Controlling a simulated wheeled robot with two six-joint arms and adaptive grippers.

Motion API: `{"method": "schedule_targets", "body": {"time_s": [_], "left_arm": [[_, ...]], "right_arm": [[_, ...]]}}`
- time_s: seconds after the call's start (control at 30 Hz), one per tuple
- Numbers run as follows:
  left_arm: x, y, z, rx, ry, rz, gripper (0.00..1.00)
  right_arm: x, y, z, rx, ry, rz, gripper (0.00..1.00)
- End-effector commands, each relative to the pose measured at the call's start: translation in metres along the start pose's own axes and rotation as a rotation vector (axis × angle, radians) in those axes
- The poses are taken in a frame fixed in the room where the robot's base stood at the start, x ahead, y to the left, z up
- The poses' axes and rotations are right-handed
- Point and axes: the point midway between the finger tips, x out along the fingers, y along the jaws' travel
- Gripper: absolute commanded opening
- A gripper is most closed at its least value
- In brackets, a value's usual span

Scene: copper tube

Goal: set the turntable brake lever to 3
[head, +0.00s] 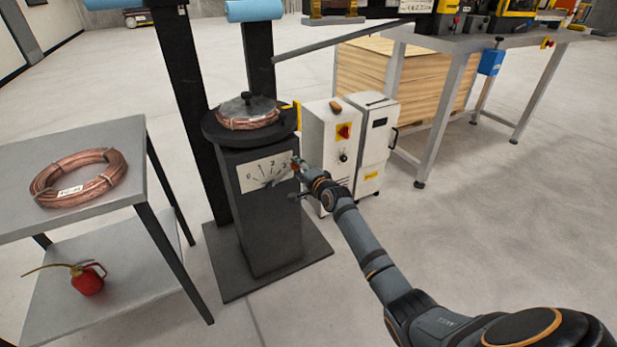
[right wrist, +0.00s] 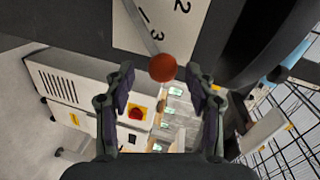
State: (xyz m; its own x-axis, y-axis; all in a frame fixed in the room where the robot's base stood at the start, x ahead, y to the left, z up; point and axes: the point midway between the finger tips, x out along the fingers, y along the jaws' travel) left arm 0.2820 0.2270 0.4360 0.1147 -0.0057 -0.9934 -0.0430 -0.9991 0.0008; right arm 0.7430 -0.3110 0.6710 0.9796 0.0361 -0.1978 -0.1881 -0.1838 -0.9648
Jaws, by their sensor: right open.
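The turntable brake's white scale plate (head: 265,172) is on the front of the dark pedestal. It carries the numbers 0 to 3, and it also shows in the right wrist view (right wrist: 185,22). The lever's red ball knob (right wrist: 162,68) is at the plate's edge by the 3, its thin shaft running beside that number. My right gripper (head: 301,170) is at the plate's right side, hiding part of the lever in the head view. In the right wrist view its open fingers (right wrist: 160,84) stand either side of the knob, with gaps visible. My left gripper is out of view.
A copper coil lies on the turntable (head: 210,127) above the plate. A white cabinet (head: 325,135) stands close behind my right gripper. At left, a grey table (head: 130,150) holds another copper coil (head: 80,177), with a red oil can (head: 88,279) on its lower shelf.

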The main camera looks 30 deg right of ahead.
Motion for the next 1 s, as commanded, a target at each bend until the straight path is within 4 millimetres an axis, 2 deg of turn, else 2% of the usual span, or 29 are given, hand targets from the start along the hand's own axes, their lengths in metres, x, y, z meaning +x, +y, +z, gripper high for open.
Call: {"method": "schedule_targets", "body": {"time_s": [0.2,0.4,0.57,1.0], "left_arm": [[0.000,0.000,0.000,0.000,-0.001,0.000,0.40],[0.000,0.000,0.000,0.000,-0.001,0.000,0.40],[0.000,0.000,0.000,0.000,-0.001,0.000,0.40],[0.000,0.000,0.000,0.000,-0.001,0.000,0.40]], "right_arm": [[-0.051,0.003,-0.001,-0.005,0.000,0.004,0.55],[-0.081,0.002,-0.001,-0.002,0.000,0.004,0.55],[-0.088,0.002,0.000,0.000,0.000,0.003,0.55],[-0.088,0.003,0.001,-0.004,-0.001,0.007,0.55]]}}
